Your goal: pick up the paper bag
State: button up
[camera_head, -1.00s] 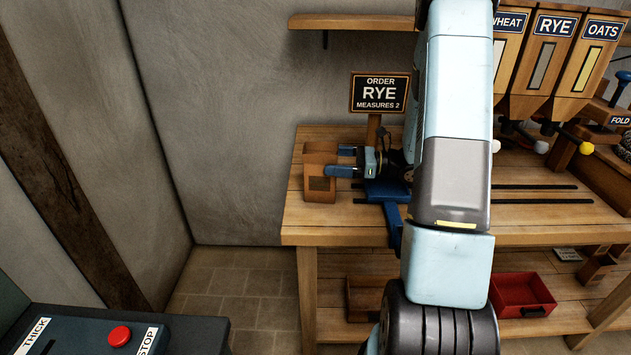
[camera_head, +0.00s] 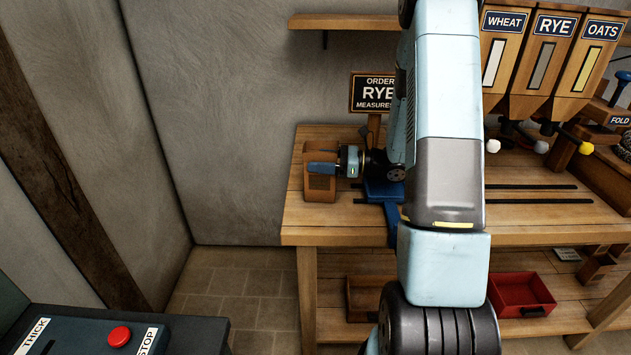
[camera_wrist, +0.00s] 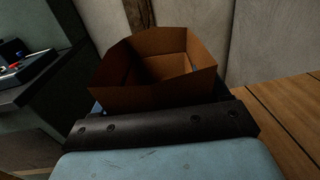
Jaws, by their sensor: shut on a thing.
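The brown paper bag (camera_head: 319,188) stands upright at the left end of the wooden bench (camera_head: 300,228). My gripper (camera_head: 322,168) reaches it from the right, with its blue fingers on the bag's upper part, shut on it. In the wrist view the open-topped bag (camera_wrist: 150,95) is just beyond the dark bar of my gripper, and its inside looks empty. I cannot tell whether the bag's bottom is off the bench.
An order sign (camera_head: 374,92) reading RYE stands behind my gripper. WHEAT, RYE and OATS hoppers (camera_head: 548,60) are at the right. A blue part (camera_head: 384,192) sits on the bench just right of the bag. A red tray (camera_head: 521,294) is on the lower shelf. Wall lies behind.

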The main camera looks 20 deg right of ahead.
jog(key=c, duration=0.7)
jog(key=shift+o, duration=0.2)
jog(key=shift+r, duration=0.1)
